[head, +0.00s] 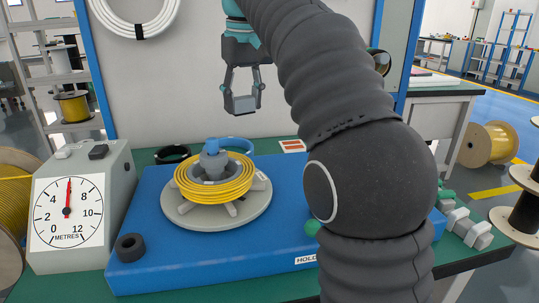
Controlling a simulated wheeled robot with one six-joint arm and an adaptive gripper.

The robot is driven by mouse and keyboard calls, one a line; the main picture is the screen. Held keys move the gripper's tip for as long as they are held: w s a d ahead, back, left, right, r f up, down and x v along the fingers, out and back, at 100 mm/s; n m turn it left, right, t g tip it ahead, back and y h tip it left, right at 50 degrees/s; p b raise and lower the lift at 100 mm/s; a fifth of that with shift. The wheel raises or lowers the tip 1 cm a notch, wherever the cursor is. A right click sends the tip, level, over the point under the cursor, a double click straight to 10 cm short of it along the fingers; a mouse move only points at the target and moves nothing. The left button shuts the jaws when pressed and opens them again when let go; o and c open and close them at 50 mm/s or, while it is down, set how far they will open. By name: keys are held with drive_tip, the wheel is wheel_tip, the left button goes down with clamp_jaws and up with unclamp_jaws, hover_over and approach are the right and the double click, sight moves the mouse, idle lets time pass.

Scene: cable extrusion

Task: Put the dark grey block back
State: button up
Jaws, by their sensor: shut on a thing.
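My gripper (242,101) is raised in front of the pale back panel, above and behind the yellow cable coil. Its fingers point down and are shut on a small grey block (243,104), held clear of every surface. The block's shade is hard to judge at this size.
A blue base (160,275) bears a round grey plate with the yellow coil (196,189) around a grey hub. Black and blue rings lie behind. My arm hides the base's right part.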

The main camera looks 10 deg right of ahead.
drive_tip(key=w+d+f+m+b, duration=0.1)
drive_tip(key=d+f, duration=0.1)
drive_tip(key=d, duration=0.4)
drive_tip(key=w+d+f+m, duration=0.1)
drive_tip(key=w+d+f, duration=0.1)
drive_tip(key=d, duration=0.4)
drive_tip(key=w+d+f+m+b, duration=0.1)
drive_tip(key=w+d+f, duration=0.1)
drive_tip(key=d, duration=0.4)
drive_tip(key=shift+d+f+m+b, duration=0.15)
drive_tip(key=shift+f+m+b, duration=0.2)
drive_tip(key=shift+f, duration=0.4)
drive_tip(key=w+a+f, duration=0.2)
drive_tip(key=a, duration=0.1)
drive_tip(key=w+a+f, duration=0.2)
drive_tip(key=a, duration=0.1)
drive_tip(key=w+a+f+b, duration=0.1)
drive_tip(key=w+a+f, duration=0.1)
drive_tip(key=a, duration=0.1)
drive_tip(key=shift+w+a+f, duration=0.1)
drive_tip(key=shift+a+f, duration=0.05)
drive_tip(key=shift+f, duration=0.25)
drive_tip(key=shift+f+b, duration=0.85)
drive_tip(key=shift+f, duration=1.2)
drive_tip(key=shift+f, duration=0.1)
drive_tip(key=o, duration=1.1)
